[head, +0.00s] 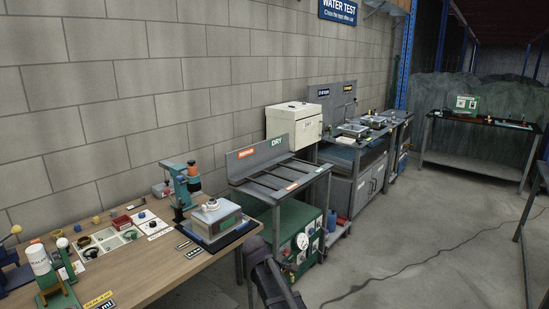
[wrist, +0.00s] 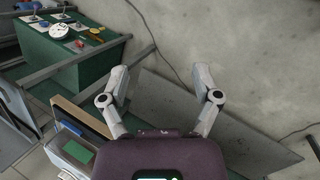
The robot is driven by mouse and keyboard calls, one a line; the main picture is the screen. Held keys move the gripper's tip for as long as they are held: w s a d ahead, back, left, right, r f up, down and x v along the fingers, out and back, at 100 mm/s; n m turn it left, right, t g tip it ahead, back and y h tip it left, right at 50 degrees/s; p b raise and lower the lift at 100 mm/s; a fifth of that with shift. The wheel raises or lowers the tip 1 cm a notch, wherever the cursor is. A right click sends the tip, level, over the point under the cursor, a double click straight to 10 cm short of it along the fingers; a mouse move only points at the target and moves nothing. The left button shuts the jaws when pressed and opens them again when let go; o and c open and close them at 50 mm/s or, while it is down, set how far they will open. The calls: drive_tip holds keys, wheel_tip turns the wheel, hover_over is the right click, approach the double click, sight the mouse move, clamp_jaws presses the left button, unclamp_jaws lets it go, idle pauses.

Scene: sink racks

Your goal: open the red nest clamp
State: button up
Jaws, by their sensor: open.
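I cannot pick out the red nest clamp for certain in either view. In the head view, small red parts show on the wooden bench (head: 185,272) at the left: a red block (head: 121,222) by a parts tray, and an orange-red part on a teal press (head: 180,185). A grey box fixture (head: 212,226) with a pale round top stands beside the press. In the wrist view my gripper (wrist: 161,75) is open, its two grey fingers spread wide with nothing between them. It points down over the floor, away from the bench top.
A green cabinet (head: 308,236) with a gauge and valves stands under the "DRY" rack (head: 280,178); the green cabinet also shows in the wrist view (wrist: 88,62). A sink station (head: 365,150) stands farther back. The floor (head: 420,240) at right is mostly clear, with a cable.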

drive_tip(key=s+d+m+g+y+p, duration=0.2)
drive_tip(key=s+d+m+g+y, duration=0.1)
drive_tip(key=s+d+m, duration=1.1)
drive_tip(key=s+d+y, duration=0.1)
drive_tip(key=s+d, duration=0.1)
drive_tip(key=s, duration=0.3)
drive_tip(key=shift+s+d+r+m, duration=0.15)
drive_tip(key=shift+d+r+m, duration=0.15)
drive_tip(key=shift+r, duration=0.1)
